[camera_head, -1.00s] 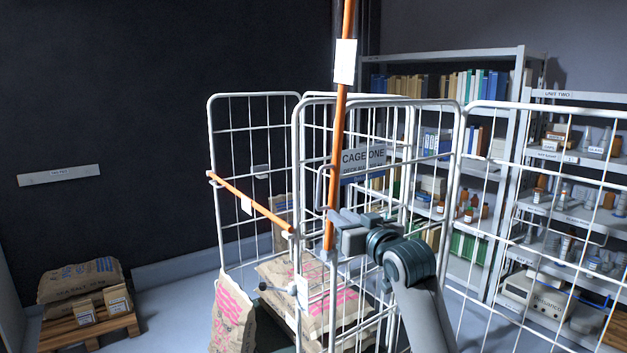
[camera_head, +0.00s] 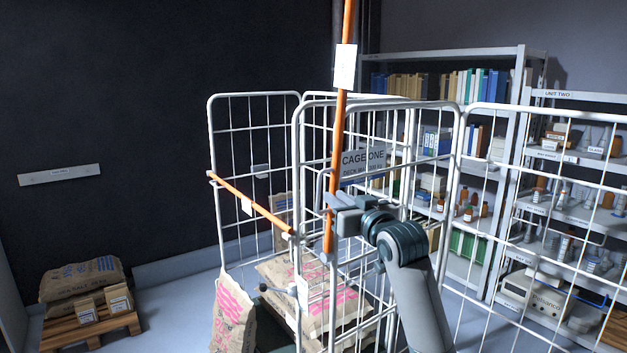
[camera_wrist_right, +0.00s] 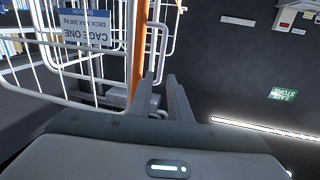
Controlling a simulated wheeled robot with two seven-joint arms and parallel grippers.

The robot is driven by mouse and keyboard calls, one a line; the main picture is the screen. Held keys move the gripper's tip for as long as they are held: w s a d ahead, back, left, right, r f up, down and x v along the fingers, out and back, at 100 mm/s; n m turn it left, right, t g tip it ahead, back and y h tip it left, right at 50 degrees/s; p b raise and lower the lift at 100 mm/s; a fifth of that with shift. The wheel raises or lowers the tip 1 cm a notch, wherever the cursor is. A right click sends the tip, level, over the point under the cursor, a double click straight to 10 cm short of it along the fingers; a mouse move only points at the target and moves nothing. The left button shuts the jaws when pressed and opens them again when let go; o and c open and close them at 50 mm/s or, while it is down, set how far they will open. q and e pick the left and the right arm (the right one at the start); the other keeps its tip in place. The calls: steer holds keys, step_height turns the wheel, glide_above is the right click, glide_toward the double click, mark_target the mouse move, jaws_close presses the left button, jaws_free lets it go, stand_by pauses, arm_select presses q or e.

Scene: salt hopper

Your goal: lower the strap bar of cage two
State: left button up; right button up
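An upright orange strap bar (camera_head: 338,140) with a white tag stands at the front corner of the near white wire cage (camera_head: 297,180). Its lower end is near the cage post and its top leaves the picture. My right gripper (camera_head: 333,207) is beside the lower part of the bar. In the right wrist view, the fingers (camera_wrist_right: 163,98) are apart, and the bar (camera_wrist_right: 140,45) shows by the left finger, not clearly between them. Contact cannot be told. No label reading cage two is visible; a sign (camera_head: 362,160) reads CAGE ONE. My left gripper is out of view.
Another orange bar (camera_head: 250,206) slopes down across the cage opening at left. Paper sacks (camera_head: 232,315) stand and lie in and by the cage. White mesh panels surround my right arm. Shelves (camera_head: 440,55) stand behind; a sack pallet (camera_head: 90,330) is far left.

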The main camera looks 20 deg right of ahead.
mark_target(320, 186)
steer(key=w+p, duration=0.1)
steer(key=w, duration=0.3)
steer(key=w+a+p, duration=0.1)
steer(key=w+p, duration=0.1)
steer(key=w, duration=0.2)
steer(key=w+p, duration=0.2)
steer(key=w, duration=0.2)
steer(key=shift+w+a+r, duration=0.1)
steer(key=shift+a+r, duration=0.05)
steer(key=shift+a, duration=0.25)
steer(key=shift+w+a+p, duration=0.15)
steer(key=shift+w+p, duration=0.3)
steer(key=shift+w, duration=0.45)
jaws_close()
